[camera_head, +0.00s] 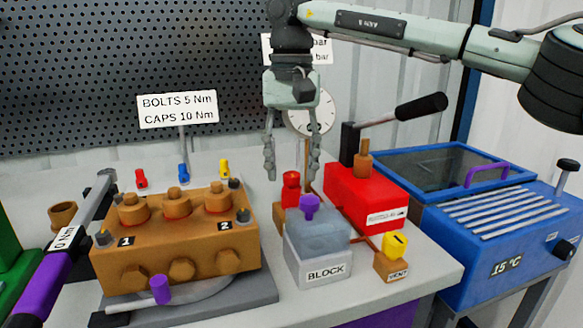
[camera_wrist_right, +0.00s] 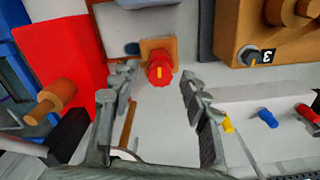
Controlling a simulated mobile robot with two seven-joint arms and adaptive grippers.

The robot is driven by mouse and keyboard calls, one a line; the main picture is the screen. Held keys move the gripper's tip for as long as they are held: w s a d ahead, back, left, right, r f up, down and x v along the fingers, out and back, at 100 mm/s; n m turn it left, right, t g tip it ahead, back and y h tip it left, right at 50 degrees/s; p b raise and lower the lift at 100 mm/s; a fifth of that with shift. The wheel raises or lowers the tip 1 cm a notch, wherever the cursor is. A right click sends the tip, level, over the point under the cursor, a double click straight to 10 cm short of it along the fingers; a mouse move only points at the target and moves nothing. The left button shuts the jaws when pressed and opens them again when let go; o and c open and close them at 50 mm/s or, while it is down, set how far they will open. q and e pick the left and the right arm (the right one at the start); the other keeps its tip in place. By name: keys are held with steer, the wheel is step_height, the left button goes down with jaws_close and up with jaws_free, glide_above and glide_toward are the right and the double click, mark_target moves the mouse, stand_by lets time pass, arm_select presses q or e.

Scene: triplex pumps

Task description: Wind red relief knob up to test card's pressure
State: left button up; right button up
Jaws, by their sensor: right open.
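The red relief knob (camera_head: 291,186) stands on a brass block behind the grey BLOCK unit (camera_head: 319,248). In the right wrist view the knob (camera_wrist_right: 160,70) shows a yellow mark on its face. My right gripper (camera_head: 291,173) points down over the knob with its fingers apart. In the right wrist view the knob appears between the open fingertips (camera_wrist_right: 159,76), with no visible contact. The round gauge (camera_head: 311,112) is partly hidden behind the gripper. The card with "bar" on it (camera_head: 322,48) is mostly covered by my right arm. My left gripper is not in view.
A red hand pump (camera_head: 367,197) with a black-gripped lever (camera_head: 420,106) stands right of the knob. A yellow vent knob (camera_head: 395,244) is in front. The brass pump (camera_head: 175,240) is at left, beside a purple-handled wrench (camera_head: 45,280). A blue bath (camera_head: 490,230) stands far right.

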steer(key=shift+f, duration=0.35)
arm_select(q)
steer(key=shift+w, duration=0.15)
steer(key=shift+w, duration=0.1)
arm_select(e)
jaws_close()
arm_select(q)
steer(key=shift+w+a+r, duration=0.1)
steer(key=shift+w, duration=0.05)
